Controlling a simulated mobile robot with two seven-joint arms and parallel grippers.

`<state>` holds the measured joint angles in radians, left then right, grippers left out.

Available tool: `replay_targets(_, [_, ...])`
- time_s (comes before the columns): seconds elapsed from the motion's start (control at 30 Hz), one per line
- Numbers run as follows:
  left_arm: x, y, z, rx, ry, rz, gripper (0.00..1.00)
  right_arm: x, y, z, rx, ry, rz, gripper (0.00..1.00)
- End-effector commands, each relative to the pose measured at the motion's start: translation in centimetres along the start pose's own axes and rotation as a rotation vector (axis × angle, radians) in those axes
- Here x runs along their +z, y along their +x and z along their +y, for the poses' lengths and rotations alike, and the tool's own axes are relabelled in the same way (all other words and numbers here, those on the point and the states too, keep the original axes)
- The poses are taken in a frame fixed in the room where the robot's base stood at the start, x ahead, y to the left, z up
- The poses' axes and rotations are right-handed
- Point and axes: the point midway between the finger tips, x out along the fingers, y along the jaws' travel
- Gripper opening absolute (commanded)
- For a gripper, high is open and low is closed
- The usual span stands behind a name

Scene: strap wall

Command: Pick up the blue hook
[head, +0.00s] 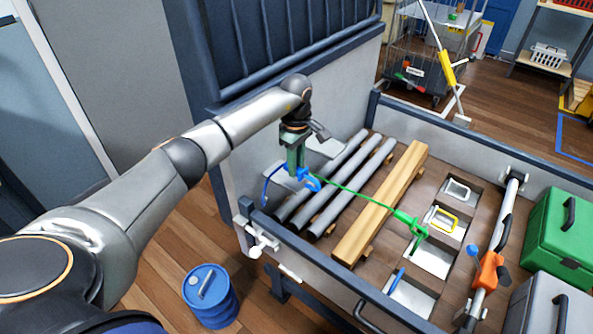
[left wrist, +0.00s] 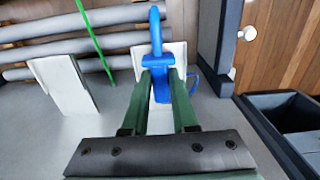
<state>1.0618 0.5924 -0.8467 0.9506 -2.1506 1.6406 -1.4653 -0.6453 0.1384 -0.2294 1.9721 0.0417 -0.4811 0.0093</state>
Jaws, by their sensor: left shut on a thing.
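The blue hook (head: 310,181) is held at the tip of my left gripper (head: 296,172), above the left end of the grey pipes. In the left wrist view the blue hook (left wrist: 157,62) stands between the two green fingers of my left gripper (left wrist: 160,85), which are shut on it. A blue strap (head: 268,185) hangs beside the gripper. A green strap (head: 365,197) runs across the pipes and the beam to a green hook (head: 411,224). My right gripper does not show.
Grey pipes (head: 335,185) and a wooden beam (head: 383,203) lie in the walled bed. Pockets in its floor hold a yellow-rimmed handle (head: 443,219). An orange ratchet (head: 489,271) sits on a bar at right.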

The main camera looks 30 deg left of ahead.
Motion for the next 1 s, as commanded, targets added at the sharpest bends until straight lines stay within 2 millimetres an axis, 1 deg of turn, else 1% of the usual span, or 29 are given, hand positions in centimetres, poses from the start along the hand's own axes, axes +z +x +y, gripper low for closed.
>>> replay_targets(0.03, [-0.1,-1.1,0.0,0.004,0.000,0.003,0.00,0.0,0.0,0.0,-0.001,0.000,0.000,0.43])
replay_targets(0.17, [0.4,-2.2,-1.1,0.002,0.002,0.001,0.00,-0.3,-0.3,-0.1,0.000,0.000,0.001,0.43])
replay_targets(0.27, [1.0,-3.7,-2.1,0.003,0.004,0.002,0.00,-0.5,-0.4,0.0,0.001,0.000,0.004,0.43])
replay_targets(0.43, [2.2,-6.8,-4.5,0.004,0.003,0.003,0.00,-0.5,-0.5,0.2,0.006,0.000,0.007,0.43])
replay_targets(0.7, [4.5,-8.7,-8.8,0.001,0.003,0.002,0.00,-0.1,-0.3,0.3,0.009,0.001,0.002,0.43])
replay_targets(0.8, [5.2,-9.4,-10.1,0.002,0.002,0.002,0.00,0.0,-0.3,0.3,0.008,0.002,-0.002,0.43])
replay_targets(1.0, [6.2,-10.3,-11.8,0.001,0.001,0.001,0.00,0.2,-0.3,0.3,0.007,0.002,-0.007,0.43])
